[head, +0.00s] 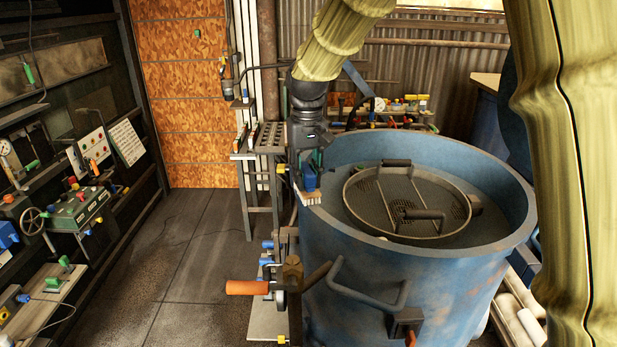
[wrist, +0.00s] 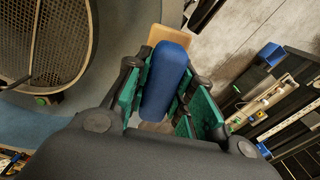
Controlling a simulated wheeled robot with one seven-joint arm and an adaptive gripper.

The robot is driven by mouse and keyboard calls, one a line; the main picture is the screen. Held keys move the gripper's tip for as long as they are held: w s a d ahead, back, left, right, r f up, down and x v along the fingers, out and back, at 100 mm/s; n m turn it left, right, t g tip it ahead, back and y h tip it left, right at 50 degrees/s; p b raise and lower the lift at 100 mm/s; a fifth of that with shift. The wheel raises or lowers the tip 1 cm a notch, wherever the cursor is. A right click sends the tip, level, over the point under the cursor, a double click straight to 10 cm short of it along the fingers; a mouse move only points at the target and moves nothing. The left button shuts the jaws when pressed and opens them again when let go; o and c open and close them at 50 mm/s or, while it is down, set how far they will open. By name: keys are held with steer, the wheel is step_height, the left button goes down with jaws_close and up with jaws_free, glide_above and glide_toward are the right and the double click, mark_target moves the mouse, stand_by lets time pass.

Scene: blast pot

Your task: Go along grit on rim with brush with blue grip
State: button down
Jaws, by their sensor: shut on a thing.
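My gripper (head: 311,166) is shut on the blue grip (head: 311,180) of the brush, at the left side of the big blue pot. In the wrist view the blue grip (wrist: 166,75) lies between my green finger pads, with the brush's tan wooden head (wrist: 160,35) beyond it. The brush's pale bristles (head: 310,198) point down at the left part of the pot's rim (head: 345,231). I cannot tell whether they touch it. I cannot make out grit on the rim; the brush and gripper hide part of it.
A round mesh sieve (head: 408,203) with a handle frame sits inside the pot. A holed rack stand (head: 268,138) stands behind left. The floor (head: 185,260) at left is clear.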

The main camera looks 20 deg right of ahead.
steer(key=shift+w, duration=0.3)
steer(key=shift+w, duration=1)
steer(key=shift+w, duration=0.1)
steer(key=shift+w, duration=1)
steer(key=shift+w, duration=0.2)
steer(key=shift+w+a, duration=0.1)
steer(key=shift+w, duration=0.8)
steer(key=shift+w, duration=0.15)
steer(key=shift+w, duration=0.9)
